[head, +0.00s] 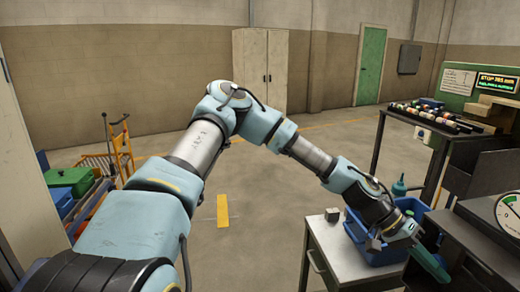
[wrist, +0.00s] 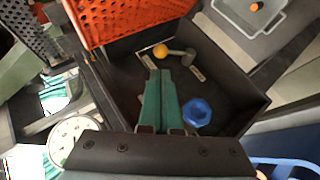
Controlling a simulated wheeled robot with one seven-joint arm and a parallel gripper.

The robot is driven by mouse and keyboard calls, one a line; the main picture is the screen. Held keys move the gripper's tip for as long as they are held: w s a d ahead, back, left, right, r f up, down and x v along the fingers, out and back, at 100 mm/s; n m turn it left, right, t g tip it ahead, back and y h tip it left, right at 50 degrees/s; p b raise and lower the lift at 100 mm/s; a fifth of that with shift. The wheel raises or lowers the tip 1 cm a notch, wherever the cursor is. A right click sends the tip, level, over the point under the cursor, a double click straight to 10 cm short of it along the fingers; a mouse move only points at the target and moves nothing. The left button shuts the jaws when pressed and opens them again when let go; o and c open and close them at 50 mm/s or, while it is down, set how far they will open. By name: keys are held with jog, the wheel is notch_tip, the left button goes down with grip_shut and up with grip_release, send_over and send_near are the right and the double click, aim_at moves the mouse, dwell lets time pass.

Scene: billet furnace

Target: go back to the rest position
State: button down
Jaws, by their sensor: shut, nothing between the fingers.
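My gripper (head: 432,264) is at the right of the head view, past the blue bin and beside dark equipment. In the wrist view its two green fingers (wrist: 160,74) lie together, shut and empty. They point over an open dark box (wrist: 225,62). My arm is stretched out forward and to the right. I cannot tell whether the fingers touch the box.
A blue bin (head: 358,232) stands on a grey cabinet (head: 330,240) under my wrist, with a small block (head: 332,214) beside it. A dial gauge (head: 509,214) is close at right. An orange perforated crate (wrist: 120,18) borders the box. The middle floor is clear.

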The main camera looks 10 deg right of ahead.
jog(key=w+a+f+n+t+y, duration=0.1)
jog(key=w+a+n+t+y, duration=0.1)
jog(key=w+a, duration=0.45)
jog(key=w+a+f+n+t+y+b, duration=0.15)
jog(key=w+a, duration=0.25)
jog(key=a, duration=0.6)
jog(key=w+a+f+n+t+y+p, duration=0.1)
jog(key=w+a+t, duration=0.2)
jog(key=w+a, duration=0.45)
jog(key=a+r+n+t, duration=0.1)
jog(key=a+r+n, duration=0.2)
jog(key=a, duration=0.6)
jog(key=a+r+n+t+y+b, duration=0.1)
jog(key=a+r, duration=0.3)
jog(key=a, duration=0.5)
jog(key=a+r+n+t+y, duration=0.1)
jog(key=a+r+n, duration=0.3)
jog(key=a, duration=0.5)
jog(key=shift+w+n+t, duration=0.35)
jog(key=shift+w+t, duration=0.05)
jog(key=shift+t, duration=0.05)
jog(key=shift+d+y, duration=0.1)
jog(key=shift+y, duration=0.15)
